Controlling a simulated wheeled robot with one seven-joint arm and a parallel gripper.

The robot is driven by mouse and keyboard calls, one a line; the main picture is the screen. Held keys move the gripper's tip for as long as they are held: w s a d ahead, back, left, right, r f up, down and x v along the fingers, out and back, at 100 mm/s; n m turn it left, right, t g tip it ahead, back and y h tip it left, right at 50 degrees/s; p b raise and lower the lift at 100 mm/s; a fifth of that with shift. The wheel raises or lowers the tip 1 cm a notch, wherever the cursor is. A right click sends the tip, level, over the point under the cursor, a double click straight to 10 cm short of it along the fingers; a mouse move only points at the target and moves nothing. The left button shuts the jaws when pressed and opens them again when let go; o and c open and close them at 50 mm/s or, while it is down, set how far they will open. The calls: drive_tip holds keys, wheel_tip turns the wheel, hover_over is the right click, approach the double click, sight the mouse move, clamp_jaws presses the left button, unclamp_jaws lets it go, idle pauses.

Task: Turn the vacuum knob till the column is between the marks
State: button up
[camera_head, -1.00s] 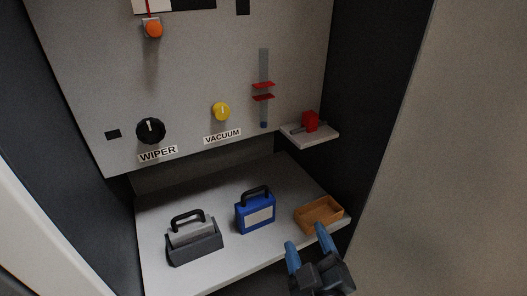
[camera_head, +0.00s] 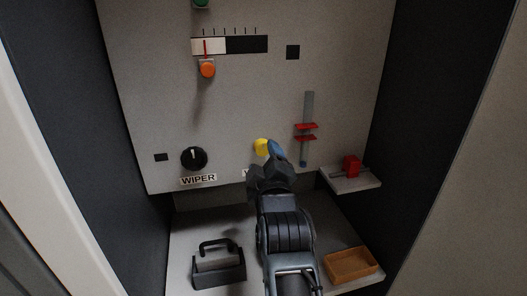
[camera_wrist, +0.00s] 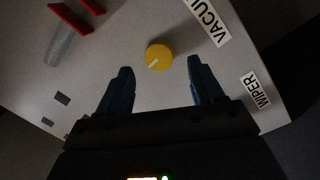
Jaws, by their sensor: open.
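The yellow vacuum knob (camera_head: 261,147) is on the grey panel, partly hidden by my gripper in the head view. In the wrist view the knob (camera_wrist: 158,56) shows a pale pointer line, and it lies ahead of and between my two blue fingers. My gripper (camera_wrist: 160,82) is open and empty, apart from the knob; it also shows in the head view (camera_head: 270,152). The vacuum gauge tube (camera_head: 308,108) is right of the knob with two red marks (camera_head: 305,131). Its blue column (camera_head: 303,163) is at the bottom, below both marks.
The black wiper knob (camera_head: 194,158) is to the left. An orange knob (camera_head: 207,69) is above, under a black-and-white scale.

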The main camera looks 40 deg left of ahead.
sight(262, 150)
drive_tip(key=shift+x, duration=1.85)
drive_tip(key=c, duration=1)
